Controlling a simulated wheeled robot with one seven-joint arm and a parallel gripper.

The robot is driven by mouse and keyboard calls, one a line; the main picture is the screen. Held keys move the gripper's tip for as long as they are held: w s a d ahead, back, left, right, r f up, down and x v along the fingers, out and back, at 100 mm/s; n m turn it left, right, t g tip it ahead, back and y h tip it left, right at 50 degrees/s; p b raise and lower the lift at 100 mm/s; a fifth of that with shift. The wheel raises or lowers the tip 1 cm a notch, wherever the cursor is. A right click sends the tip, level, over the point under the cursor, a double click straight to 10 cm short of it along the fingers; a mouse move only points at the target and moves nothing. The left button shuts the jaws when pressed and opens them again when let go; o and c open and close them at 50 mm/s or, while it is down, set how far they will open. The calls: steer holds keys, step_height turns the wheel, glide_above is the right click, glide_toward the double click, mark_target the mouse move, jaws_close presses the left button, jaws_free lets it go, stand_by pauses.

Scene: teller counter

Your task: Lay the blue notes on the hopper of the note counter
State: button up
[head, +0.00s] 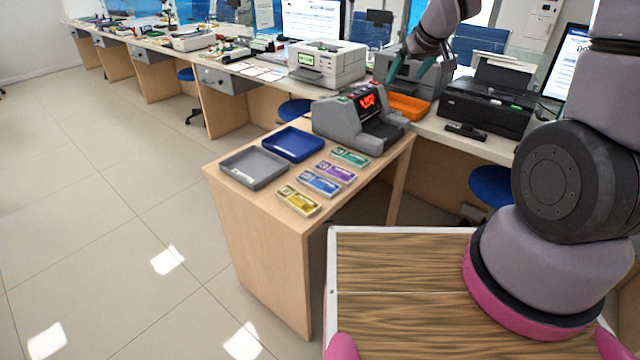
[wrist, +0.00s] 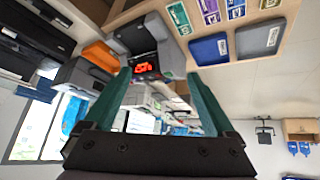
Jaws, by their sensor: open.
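The blue notes (head: 319,182) lie in a flat stack on the near wooden counter, between the purple and yellow notes. They also show at the top of the wrist view (wrist: 236,9). The grey note counter (head: 352,122) stands behind them with a lit red display; its dark right side is partly seen. It also shows in the wrist view (wrist: 147,38). My gripper (head: 413,66), with teal fingers, is open and empty. It is raised above the back counter, behind and to the right of the note counter, well away from the notes.
Green notes (head: 350,156), purple notes (head: 335,172) and yellow notes (head: 299,200) lie in a row with the blue ones. A grey tray (head: 254,181) and a blue tray (head: 293,144) sit to their left. An orange tray (head: 408,106) and a black printer (head: 488,105) stand behind.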

steer(key=w+a+f+n+y, duration=0.1)
steer(key=a+f+n, duration=0.1)
steer(key=a+f, duration=0.35)
steer(key=w+a+f+n+y, duration=0.1)
steer(key=a+f, duration=0.1)
steer(key=f, duration=0.6)
steer(key=n+g+y, duration=0.2)
steer(key=n+y, duration=0.1)
steer(key=n, duration=0.1)
glide_toward(319, 182)
steer(key=shift+x, duration=1.1)
steer(key=x, duration=0.5)
steer(key=shift+w+f, duration=0.1)
steer(key=shift+f, duration=0.25)
steer(key=c, duration=1.3)
steer(key=shift+r, duration=0.15)
